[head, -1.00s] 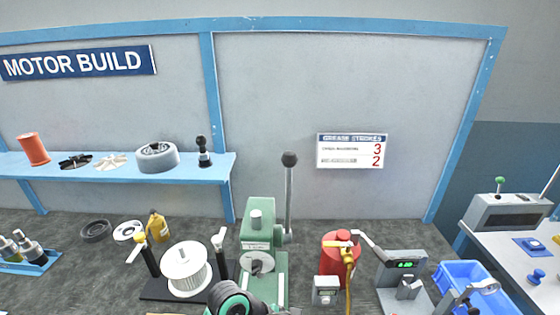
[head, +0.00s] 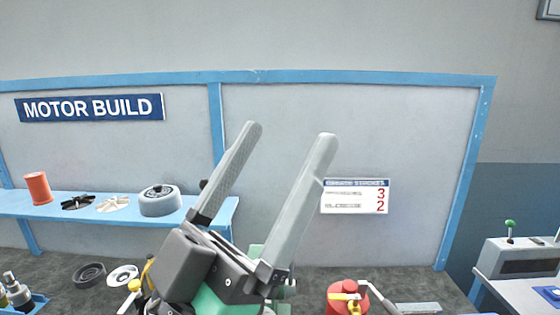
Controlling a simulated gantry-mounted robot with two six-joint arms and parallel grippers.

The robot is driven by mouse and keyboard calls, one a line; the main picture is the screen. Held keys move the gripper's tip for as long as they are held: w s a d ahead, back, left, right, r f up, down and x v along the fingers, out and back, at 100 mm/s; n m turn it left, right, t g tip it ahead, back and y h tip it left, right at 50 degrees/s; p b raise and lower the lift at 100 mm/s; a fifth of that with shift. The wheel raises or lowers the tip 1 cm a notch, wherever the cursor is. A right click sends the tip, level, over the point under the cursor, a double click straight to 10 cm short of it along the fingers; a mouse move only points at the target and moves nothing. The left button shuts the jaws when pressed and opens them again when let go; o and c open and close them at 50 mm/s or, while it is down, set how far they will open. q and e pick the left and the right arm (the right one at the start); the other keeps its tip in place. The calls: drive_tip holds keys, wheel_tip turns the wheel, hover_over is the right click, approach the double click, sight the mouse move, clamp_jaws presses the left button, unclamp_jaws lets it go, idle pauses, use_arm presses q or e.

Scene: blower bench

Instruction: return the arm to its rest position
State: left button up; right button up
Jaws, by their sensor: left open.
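My left gripper (head: 280,180) is raised in the middle of the head view, close to the camera. Its two long grey fingers point up and stand apart, with nothing between them but the back wall. It hides most of the green press (head: 282,300) behind it. My right gripper is not in view.
A blue shelf (head: 90,207) on the left carries an orange spool (head: 38,188), a grey ring-shaped part (head: 160,200) and fan discs. A red can (head: 345,297) stands right of the gripper. A side table (head: 520,290) with a grey box (head: 512,262) is at far right.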

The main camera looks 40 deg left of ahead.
use_arm(q)
wheel_tip(320, 180, up, 32)
drive_tip(key=h+p, duration=0.1)
drive_tip(key=p, duration=3.1)
drive_tip(key=shift+w+d+r+h+p, duration=0.15)
drive_tip(key=shift+d+h+p, duration=0.15)
